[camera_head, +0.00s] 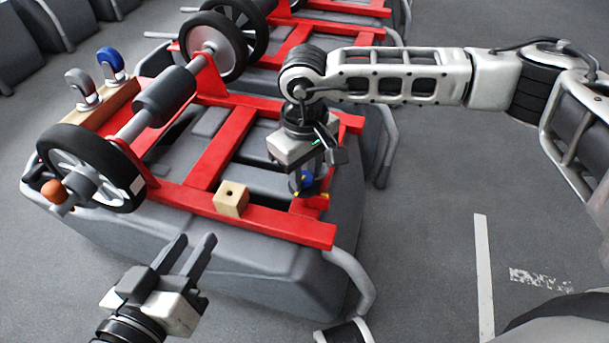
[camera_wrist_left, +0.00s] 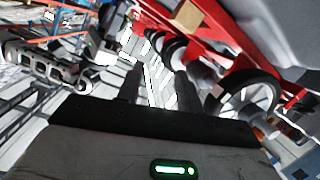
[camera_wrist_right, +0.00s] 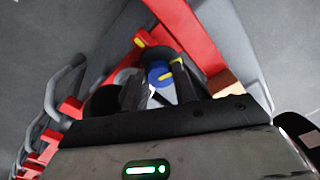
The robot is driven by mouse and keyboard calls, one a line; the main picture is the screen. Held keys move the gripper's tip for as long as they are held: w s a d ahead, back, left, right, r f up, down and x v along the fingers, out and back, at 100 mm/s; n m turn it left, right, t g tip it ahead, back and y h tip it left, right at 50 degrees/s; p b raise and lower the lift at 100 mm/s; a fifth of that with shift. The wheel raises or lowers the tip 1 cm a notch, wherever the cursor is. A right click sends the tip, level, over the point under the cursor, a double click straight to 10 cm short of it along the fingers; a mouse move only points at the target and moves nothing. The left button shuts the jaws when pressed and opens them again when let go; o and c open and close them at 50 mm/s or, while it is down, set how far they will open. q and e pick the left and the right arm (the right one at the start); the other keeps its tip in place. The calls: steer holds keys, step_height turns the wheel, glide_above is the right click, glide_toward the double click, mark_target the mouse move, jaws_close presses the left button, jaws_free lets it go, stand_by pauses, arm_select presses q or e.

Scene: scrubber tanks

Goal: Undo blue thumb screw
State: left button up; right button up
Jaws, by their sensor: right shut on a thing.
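The blue thumb screw (camera_head: 304,178) sits at the right end of the red frame, with yellow marks beside it. It also shows in the right wrist view (camera_wrist_right: 158,72) between my right gripper's fingers. My right gripper (camera_head: 310,168) comes down from above and is shut on the blue thumb screw; its fingers partly hide it. My left gripper (camera_head: 190,252) is in front of the frame at the lower left, its two fingers apart and empty. In the left wrist view its fingers (camera_wrist_left: 160,85) show with nothing between them.
A red frame (camera_head: 225,135) with black-tyred wheels (camera_head: 92,170) rests on a grey tank (camera_head: 260,265). A wooden block (camera_head: 231,198) stands on the front red bar. A blue-topped part (camera_head: 110,62) and a grey-topped part (camera_head: 80,85) stand at the left.

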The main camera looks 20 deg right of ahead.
mark_target(304, 177)
steer(key=shift+s+f+n+b, duration=0.1)
steer(key=shift+f+n+b, duration=0.25)
steer(key=shift+n, duration=0.35)
arm_select(q)
steer(key=shift+w+d+r+n+t+h+b, duration=0.15)
steer(key=shift+d+r+n+t+h+b, duration=0.15)
steer(key=shift+n, duration=0.1)
arm_select(e)
steer(key=shift+r+n, duration=0.1)
steer(key=shift+n, duration=0.6)
arm_select(q)
steer(key=shift+r, duration=0.4)
arm_select(e)
steer(key=o, duration=1)
arm_select(q)
steer(key=shift+a+f, duration=0.1)
steer(key=shift+f, duration=0.15)
arm_select(e)
steer(key=shift+r, duration=0.1)
steer(key=shift+r, duration=0.1)
arm_select(q)
steer(key=shift+a+r+p, duration=0.15)
steer(key=shift+r+p, duration=2.1)
arm_select(e)
steer(key=shift+r, duration=3.9)
